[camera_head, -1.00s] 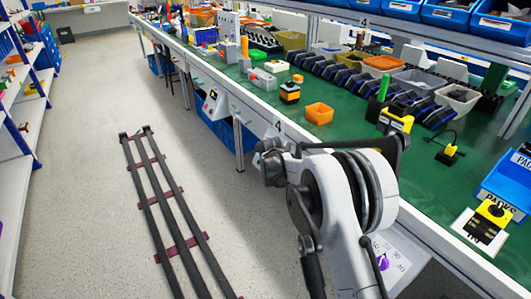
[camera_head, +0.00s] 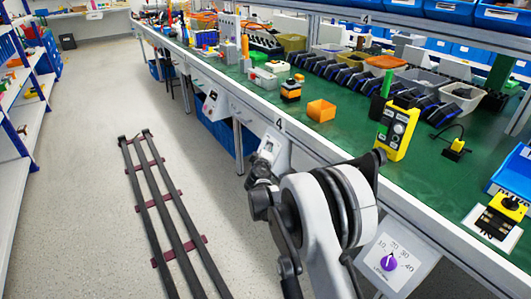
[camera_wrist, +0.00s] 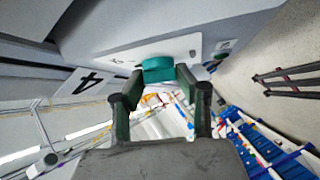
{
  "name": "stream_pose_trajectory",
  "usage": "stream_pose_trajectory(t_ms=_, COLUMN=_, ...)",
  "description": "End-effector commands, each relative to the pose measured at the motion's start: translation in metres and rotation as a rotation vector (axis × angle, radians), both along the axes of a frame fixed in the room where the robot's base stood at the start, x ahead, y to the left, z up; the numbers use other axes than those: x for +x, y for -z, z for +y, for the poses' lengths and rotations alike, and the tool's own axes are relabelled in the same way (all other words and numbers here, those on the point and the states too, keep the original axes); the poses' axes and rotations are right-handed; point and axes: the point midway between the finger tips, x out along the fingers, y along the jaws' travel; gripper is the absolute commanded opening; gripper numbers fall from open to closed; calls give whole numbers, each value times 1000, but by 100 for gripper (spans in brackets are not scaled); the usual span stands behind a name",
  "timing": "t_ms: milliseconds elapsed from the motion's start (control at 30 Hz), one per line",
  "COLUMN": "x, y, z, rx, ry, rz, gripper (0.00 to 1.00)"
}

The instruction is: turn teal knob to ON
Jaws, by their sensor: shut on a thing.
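The teal knob (camera_wrist: 158,69) shows in the wrist view on a white plate (camera_wrist: 128,57) fixed to the bench front. My gripper (camera_wrist: 157,76) has its two fingertips at the knob's two sides and is shut on it. The plate has small dark marks, too small to read, and the knob's setting cannot be told. In the head view my arm covers the knob and the gripper.
A purple knob (camera_head: 388,262) sits on a numbered white plate at the bench front. Another white panel (camera_head: 270,150) is beside my arm. The floor at left holds dark rails (camera_head: 165,215).

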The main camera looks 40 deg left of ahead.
Motion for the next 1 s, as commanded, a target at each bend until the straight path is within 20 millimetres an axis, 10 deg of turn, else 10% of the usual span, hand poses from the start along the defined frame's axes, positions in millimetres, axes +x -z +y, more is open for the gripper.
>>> stream_pose_trajectory(t_ms=1000, x=-2, y=6, z=3, rx=465, ry=274, rz=-147, gripper=6)
